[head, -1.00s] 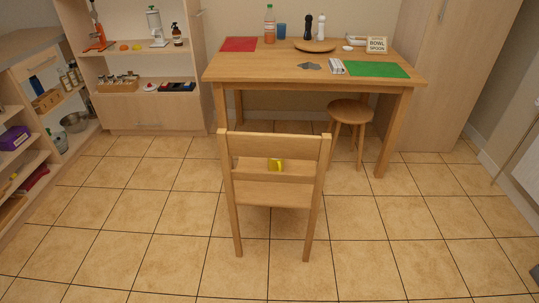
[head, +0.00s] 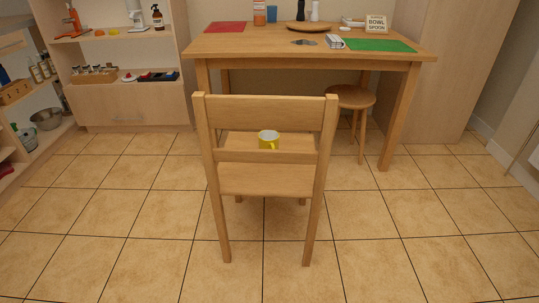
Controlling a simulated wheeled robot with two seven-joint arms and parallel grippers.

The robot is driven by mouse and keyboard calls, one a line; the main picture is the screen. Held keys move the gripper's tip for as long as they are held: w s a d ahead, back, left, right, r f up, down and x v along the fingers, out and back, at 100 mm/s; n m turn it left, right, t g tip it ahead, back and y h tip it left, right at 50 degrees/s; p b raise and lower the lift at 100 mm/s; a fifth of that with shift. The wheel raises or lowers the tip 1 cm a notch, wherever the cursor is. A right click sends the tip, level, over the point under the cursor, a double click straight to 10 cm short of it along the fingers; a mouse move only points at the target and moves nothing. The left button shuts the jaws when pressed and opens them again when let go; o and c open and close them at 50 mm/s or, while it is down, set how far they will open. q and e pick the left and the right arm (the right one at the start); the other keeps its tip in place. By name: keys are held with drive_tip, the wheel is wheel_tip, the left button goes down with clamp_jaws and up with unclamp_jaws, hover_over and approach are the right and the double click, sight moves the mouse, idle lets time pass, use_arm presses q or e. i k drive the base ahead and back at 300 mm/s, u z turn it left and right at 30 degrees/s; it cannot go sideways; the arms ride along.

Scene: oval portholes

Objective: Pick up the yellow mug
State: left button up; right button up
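The yellow mug (head: 264,145) stands upright on the seat of the wooden chair (head: 264,179). I see it through the gap between the two slats of the chair's backrest. Its pale inside and part of its yellow side and handle show; its lower part is hidden behind the lower slat. The chair's back faces me. Neither of my grippers is in the head view.
A wooden table (head: 280,45) stands behind the chair, with a red mat (head: 225,27), a green mat (head: 375,45) and other items on it. A round stool (head: 352,97) is under its right side. Shelves stand at left. Tiled floor around the chair is clear.

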sight(267, 139)
drive_tip(key=z, duration=0.55)
drive_tip(key=i, duration=0.55)
drive_tip(key=z, duration=0.45)
